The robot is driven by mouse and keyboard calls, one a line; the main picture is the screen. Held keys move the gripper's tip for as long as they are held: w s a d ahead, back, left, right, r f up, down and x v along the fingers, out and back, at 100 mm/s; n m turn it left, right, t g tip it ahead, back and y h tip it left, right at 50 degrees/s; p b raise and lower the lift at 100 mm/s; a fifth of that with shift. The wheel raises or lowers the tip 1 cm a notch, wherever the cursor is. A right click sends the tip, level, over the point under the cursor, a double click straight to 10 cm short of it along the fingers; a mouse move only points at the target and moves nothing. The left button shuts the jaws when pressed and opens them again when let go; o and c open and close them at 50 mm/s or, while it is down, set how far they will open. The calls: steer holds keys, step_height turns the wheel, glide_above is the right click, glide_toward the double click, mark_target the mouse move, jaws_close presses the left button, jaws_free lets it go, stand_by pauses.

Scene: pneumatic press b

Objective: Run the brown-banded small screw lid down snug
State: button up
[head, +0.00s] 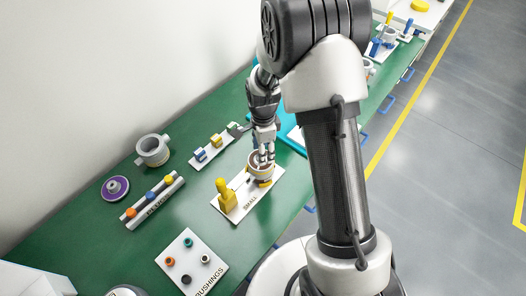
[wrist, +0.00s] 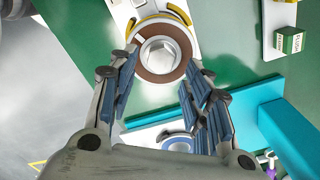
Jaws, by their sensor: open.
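The brown-banded small screw lid (wrist: 141,66) shows in the wrist view as a round top with a brown ring and a silver hex head at its centre. My gripper (wrist: 160,66) is open, with one blue-padded finger at each side of the lid's near edge. I cannot tell whether the fingers touch it. In the head view my gripper (head: 264,161) points down over the pale round jar (head: 255,168) on the white board marked SMALL (head: 240,208). The fingers partly hide the jar's top there. How far the lid is screwed down cannot be seen.
A yellow upright piece (head: 226,195) stands on the same board. A board of small blocks (head: 213,149), a grey ring part (head: 153,150), a rack (head: 153,201) and a bushings board (head: 191,262) lie around it. A teal block (wrist: 262,105) is close by.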

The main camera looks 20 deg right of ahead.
step_height(320, 180, up, 10)
steer(key=shift+r, duration=0.2)
stand_by(0.8)
steer(key=s+r+n+t, duration=0.1)
steer(key=s+r+n, duration=0.4)
steer(key=r, duration=0.4)
steer(key=s+r+n+t, duration=0.1)
steer(key=s+r+n, duration=0.2)
steer(key=s+n, duration=0.3)
steer(key=s+r+n+t+b, duration=0.1)
steer(key=s+r+n, duration=0.3)
steer(key=s, duration=0.9)
steer(key=n+t, duration=0.1)
steer(key=n, duration=0.2)
steer(key=shift+a+t, duration=0.3)
steer(key=shift+a, duration=0.05)
steer(key=shift+r, duration=0.1)
